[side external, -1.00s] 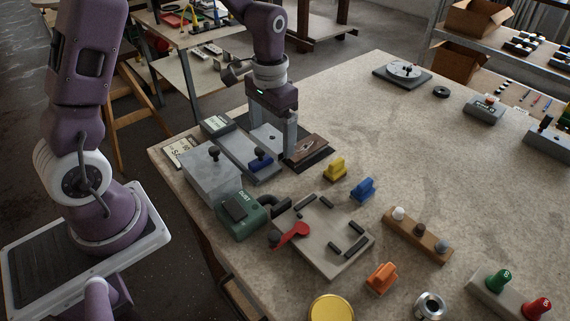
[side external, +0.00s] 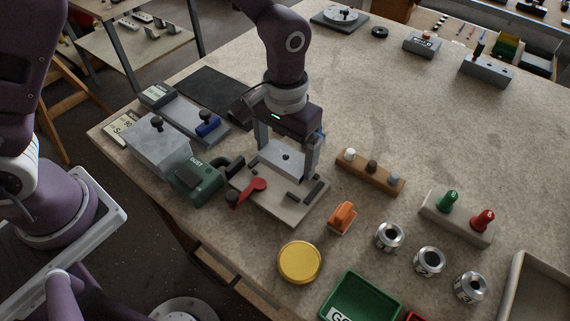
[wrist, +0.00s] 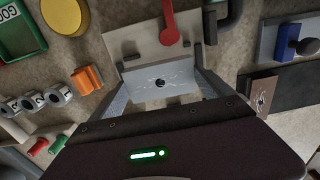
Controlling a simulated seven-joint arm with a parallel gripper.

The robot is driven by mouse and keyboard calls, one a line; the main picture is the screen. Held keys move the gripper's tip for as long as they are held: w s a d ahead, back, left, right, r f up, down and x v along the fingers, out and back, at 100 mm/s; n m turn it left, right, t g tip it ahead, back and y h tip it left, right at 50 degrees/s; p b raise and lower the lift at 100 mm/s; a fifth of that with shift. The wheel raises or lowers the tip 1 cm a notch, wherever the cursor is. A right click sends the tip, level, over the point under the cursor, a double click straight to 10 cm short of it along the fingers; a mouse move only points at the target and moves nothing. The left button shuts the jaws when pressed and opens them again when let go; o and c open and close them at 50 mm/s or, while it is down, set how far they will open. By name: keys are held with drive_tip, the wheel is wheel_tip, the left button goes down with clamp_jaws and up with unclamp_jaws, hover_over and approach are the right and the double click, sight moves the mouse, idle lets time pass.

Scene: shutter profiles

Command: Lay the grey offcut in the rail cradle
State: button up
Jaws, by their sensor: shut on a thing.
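My gripper (side external: 285,163) is shut on the grey offcut (side external: 283,155), a flat pale plate with a small dark knob or hole in its middle. The offcut also shows between both fingers in the wrist view (wrist: 150,88). It is over the far part of the rail cradle (side external: 258,208), a beige plate with short black rails and a red lever (side external: 252,188). In the wrist view the cradle (wrist: 125,42) lies just beyond the offcut. I cannot tell whether the offcut touches the cradle. My fingers and the offcut hide some rails.
A green DUST machine (side external: 195,180) stands left of the cradle, its black pipe close by. An orange clip (side external: 342,217), yellow disc (side external: 299,262) and wooden strip with knobs (side external: 370,170) lie right and in front. A dark mat (side external: 215,90) lies behind.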

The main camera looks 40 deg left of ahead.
sight(285, 164)
drive_tip(key=shift+f, duration=1.75)
drive_tip(key=shift+f, duration=0.1)
drive_tip(key=o, duration=1.1)
wheel_tip(285, 164, up, 12)
drive_tip(key=s+a+r+t, duration=0.2)
drive_tip(key=s+a+r, duration=0.2)
drive_tip(key=a+r, duration=0.3)
drive_tip(key=s+a+r+t, duration=0.1)
drive_tip(key=s+a+r, duration=0.1)
drive_tip(key=s+a, duration=0.2)
drive_tip(key=s+a+r+t, duration=0.2)
drive_tip(key=s+a, duration=0.2)
drive_tip(key=s, duration=0.7)
drive_tip(key=shift+s+a+r+t, duration=0.15)
drive_tip(key=shift+a+r+t, duration=0.1)
drive_tip(key=shift+r+t, duration=0.05)
